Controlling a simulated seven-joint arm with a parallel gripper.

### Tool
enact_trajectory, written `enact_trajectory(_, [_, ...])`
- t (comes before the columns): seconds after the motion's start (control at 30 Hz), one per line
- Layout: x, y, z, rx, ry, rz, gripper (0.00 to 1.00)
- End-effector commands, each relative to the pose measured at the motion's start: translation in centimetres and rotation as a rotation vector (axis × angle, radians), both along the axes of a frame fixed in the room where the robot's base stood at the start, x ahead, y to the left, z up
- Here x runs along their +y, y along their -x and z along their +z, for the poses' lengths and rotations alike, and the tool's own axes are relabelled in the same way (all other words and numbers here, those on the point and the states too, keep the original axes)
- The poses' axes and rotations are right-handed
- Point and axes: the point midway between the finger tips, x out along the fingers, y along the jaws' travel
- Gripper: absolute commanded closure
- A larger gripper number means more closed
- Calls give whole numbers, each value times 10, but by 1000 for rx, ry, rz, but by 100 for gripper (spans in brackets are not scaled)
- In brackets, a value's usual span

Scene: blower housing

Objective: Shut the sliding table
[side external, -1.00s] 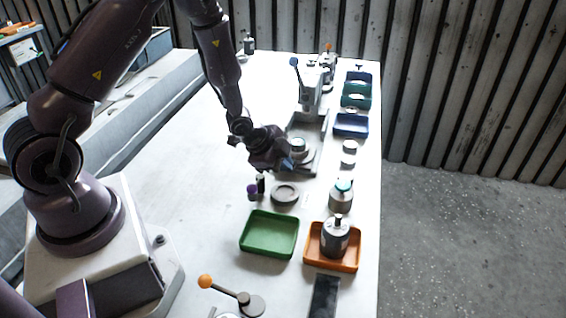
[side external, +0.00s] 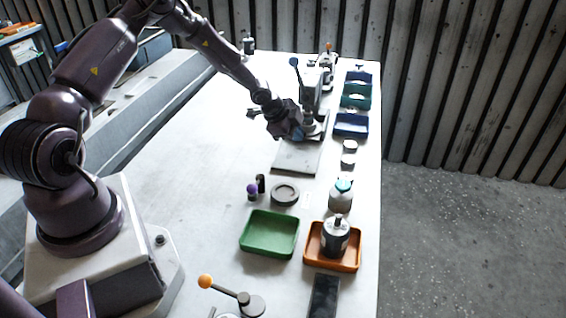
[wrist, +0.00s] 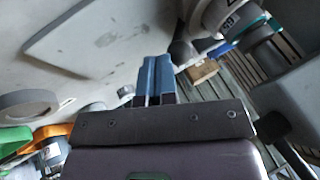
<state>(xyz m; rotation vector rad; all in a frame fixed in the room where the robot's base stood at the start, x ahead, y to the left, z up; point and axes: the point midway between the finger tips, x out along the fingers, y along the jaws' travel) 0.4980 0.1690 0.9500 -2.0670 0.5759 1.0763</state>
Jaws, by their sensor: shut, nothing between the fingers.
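The press (side external: 311,88) with a blue-knobbed lever stands toward the back of the table, right of my arm. Its flat grey base plate (side external: 296,158) lies bare at the front. The sliding table (side external: 318,128), with a round part on it, is by the press column under the head, mostly hidden behind my gripper. My gripper (side external: 299,134) is shut and empty, low beside the front of the sliding table. I cannot tell whether it touches it. In the wrist view the blue fingertips (wrist: 153,75) are together, with a grey plate (wrist: 105,40) beyond them.
A green tray (side external: 269,233), an orange tray (side external: 347,262) holding a grey part, a round grey ring (side external: 285,194) and a purple-knobbed piece (side external: 252,189) are in front. A teal-capped bottle (side external: 341,195) and blue bin (side external: 351,125) line the right edge.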

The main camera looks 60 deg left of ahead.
Motion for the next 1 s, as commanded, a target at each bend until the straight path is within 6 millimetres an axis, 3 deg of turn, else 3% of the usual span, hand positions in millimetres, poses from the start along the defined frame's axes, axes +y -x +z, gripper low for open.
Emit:
enact_trajectory(0.2, [9,-5,2,-7,-3,8,100])
enact_trajectory(0.57, [9,-4,2,-7,-5,8,100])
enact_trajectory(1.0, [-19,33,11,3,0,-2,100])
